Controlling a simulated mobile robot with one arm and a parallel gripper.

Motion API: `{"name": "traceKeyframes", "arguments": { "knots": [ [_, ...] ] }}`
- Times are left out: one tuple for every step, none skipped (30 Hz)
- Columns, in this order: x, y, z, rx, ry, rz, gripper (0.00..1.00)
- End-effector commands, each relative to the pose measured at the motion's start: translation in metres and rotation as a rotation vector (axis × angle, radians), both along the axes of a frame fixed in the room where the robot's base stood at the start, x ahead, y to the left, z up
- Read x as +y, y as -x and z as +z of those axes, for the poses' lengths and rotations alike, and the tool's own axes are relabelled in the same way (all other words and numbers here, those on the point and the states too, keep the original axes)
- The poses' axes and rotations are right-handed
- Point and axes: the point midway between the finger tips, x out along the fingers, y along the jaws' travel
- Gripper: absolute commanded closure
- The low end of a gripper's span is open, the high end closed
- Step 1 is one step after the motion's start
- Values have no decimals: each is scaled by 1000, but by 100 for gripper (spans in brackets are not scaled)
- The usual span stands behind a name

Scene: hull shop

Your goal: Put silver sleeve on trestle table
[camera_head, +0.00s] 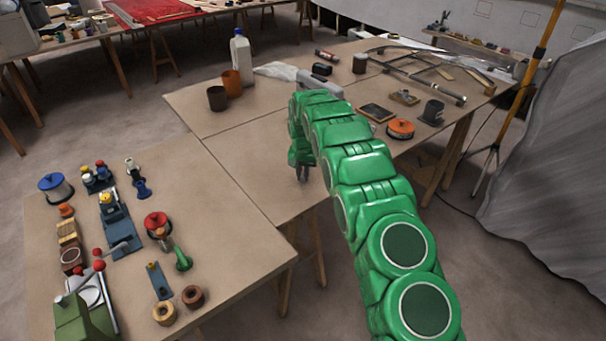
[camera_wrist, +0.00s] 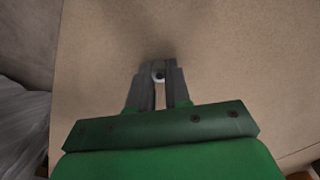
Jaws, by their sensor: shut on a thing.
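My gripper (camera_head: 303,174) points down over the bare near part of a wooden trestle table (camera_head: 245,165). In the wrist view my gripper (camera_wrist: 158,72) is shut on the silver sleeve (camera_wrist: 159,77), a small, round, pale metal piece with a dark hole, between the fingertips. The sleeve's lower part is hidden by the fingers. The table top (camera_wrist: 220,60) fills most of the wrist view below the gripper. I cannot tell whether the sleeve touches it. In the head view the sleeve is too small to make out.
An orange-topped spool (camera_head: 400,129) lies right of my arm. The left table (camera_head: 215,235) holds clamps and small tools. Clear room surrounds my gripper.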

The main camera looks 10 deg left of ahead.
Motion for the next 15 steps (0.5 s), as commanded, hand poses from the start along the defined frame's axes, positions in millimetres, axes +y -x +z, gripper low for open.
{"name": "traceKeyframes", "arguments": {
  "knots": [
    [0,0,-1,0,0,0,100],
    [0,0,-2,1,0,0,100],
    [0,0,-3,0,0,0,100],
    [0,0,-2,0,0,0,79],
    [0,0,-2,0,0,0,75],
    [0,0,-2,0,0,0,68],
    [0,0,-2,0,0,0,64],
    [0,0,-2,0,0,0,59],
    [0,0,-2,0,0,0,57],
    [0,0,-2,0,0,0,57],
    [0,0,-2,0,0,0,57],
    [0,0,-2,0,0,0,57],
    [0,0,-2,0,0,0,57],
    [0,0,-2,1,0,0,57],
    [0,0,-2,1,0,0,57]
  ]
}}
